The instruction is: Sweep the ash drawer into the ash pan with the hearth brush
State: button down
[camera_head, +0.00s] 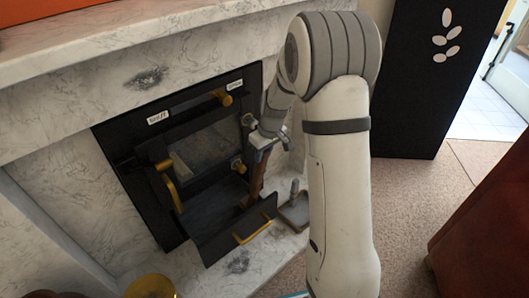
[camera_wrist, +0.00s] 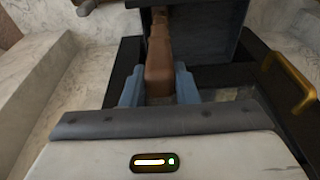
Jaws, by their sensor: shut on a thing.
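The ash drawer (camera_head: 215,222) is dark, pulled out low on the black stove, with a brass handle on its front. My gripper (camera_head: 266,142) is above the drawer's right part in the head view. It is shut on the brown handle of the hearth brush (camera_head: 257,182), which points down toward the drawer. In the wrist view the brush handle (camera_wrist: 159,62) sits between my blue-grey fingers (camera_wrist: 158,88). The brush's bristles and any ash are hidden or too dark to tell. A flat grey-brown pan (camera_head: 294,213), seemingly the ash pan, lies on the hearth right of the drawer, partly behind my arm.
The stove door (camera_head: 200,150) with a glass pane and brass handle is above the drawer. Marble surround (camera_head: 70,185) encloses the stove. A brass vessel (camera_head: 150,287) stands at the bottom left. Carpet (camera_head: 420,200) is open at right, before a black panel (camera_head: 425,80).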

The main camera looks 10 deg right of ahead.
jog(key=shift+s+a+f, duration=0.1)
jog(key=shift+s+a, duration=0.2)
jog(key=shift+a, duration=0.3)
jog(key=shift+s+a, duration=0.25)
jog(key=shift+a, duration=0.3)
jog(key=shift+a, duration=0.1)
jog(key=shift+s+a, duration=0.4)
jog(key=shift+a, duration=0.2)
jog(key=shift+s+a, duration=0.4)
jog(key=shift+a, duration=0.2)
jog(key=shift+s+a, duration=0.3)
jog(key=shift+a, duration=0.35)
jog(key=shift+s+a, duration=0.25)
jog(key=shift+a, duration=0.45)
